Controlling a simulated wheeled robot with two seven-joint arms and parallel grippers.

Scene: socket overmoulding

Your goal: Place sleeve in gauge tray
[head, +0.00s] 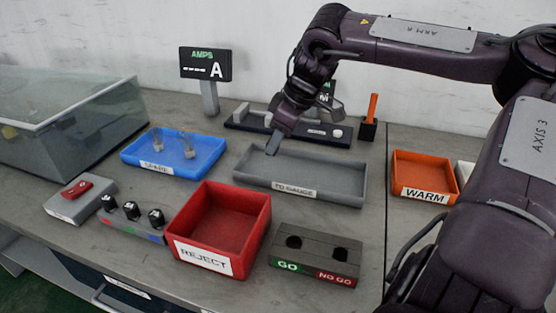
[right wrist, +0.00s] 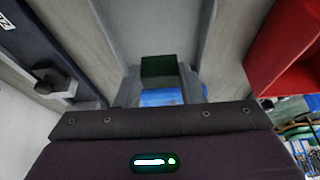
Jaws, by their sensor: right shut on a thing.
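The grey gauge tray (head: 348,197), labelled "TO GAUGE", lies in the middle of the bench. Its bare grey floor (right wrist: 158,22) fills the upper middle of the right wrist view. My right gripper (head: 271,147) reaches down from above at the tray's back left part. It is shut on a dark green blocky piece (right wrist: 159,68), probably the sleeve, which shows between the fingers in the right wrist view. In the head view the held piece is hard to make out. I cannot tell whether it touches the tray floor. My left gripper is not in view.
A blue tray (head: 135,158) with small metal parts stands left of the gauge tray. A red reject bin (head: 237,259) and a GO/NO GO block (head: 315,250) stand in front. An orange warm tray (head: 425,194) is at the right. A dark fixture (head: 240,125) lies behind.

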